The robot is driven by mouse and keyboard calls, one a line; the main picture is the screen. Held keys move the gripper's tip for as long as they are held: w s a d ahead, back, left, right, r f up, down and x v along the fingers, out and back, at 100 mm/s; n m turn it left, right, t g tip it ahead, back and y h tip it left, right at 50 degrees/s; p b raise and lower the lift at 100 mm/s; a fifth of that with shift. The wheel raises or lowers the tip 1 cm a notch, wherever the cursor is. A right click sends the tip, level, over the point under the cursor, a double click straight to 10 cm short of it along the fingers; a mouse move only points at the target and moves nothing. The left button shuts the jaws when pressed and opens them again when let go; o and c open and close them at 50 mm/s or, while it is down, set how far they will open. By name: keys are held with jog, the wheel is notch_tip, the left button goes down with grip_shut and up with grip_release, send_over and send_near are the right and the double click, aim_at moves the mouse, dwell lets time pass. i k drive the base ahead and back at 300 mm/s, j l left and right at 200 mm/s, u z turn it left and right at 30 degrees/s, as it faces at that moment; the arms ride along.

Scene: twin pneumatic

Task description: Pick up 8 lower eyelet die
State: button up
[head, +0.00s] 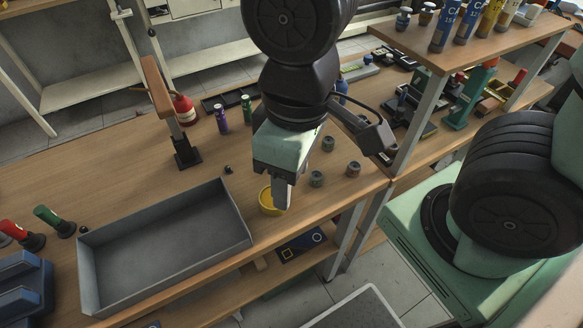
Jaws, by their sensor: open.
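My gripper (283,204) points down over the front right part of the wooden bench, in front of or over a small yellow bowl (267,202). It is open, and I see nothing held in it. Three small grey round metal pieces stand to its right: one at the back (328,143), one at the right (353,168) and one nearest the gripper (316,179). A small dark piece (228,169) sits behind the grey tray's right corner. I cannot tell which of these is the lower eyelet die; no number is readable.
A large empty grey tray (165,245) lies at the front left. A lever press (185,150) stands behind it, near a red bottle (184,109). Red and green handled tools (56,220) stand at left. A raised shelf (470,45) rises at right. The bench's front edge is close.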

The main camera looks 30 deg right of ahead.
aim_at(316, 176)
jog(key=z, duration=0.55)
jog(key=j+z, duration=0.15)
jog(key=z, duration=0.25)
jog(key=k+j+z, duration=0.1)
jog(key=z, duration=0.35)
jog(key=j+z, duration=0.2)
jog(key=z, duration=0.2)
jog(key=k+j+z, duration=0.1)
jog(key=z, duration=0.35)
jog(key=k+j, duration=0.3)
jog(key=k, duration=0.2)
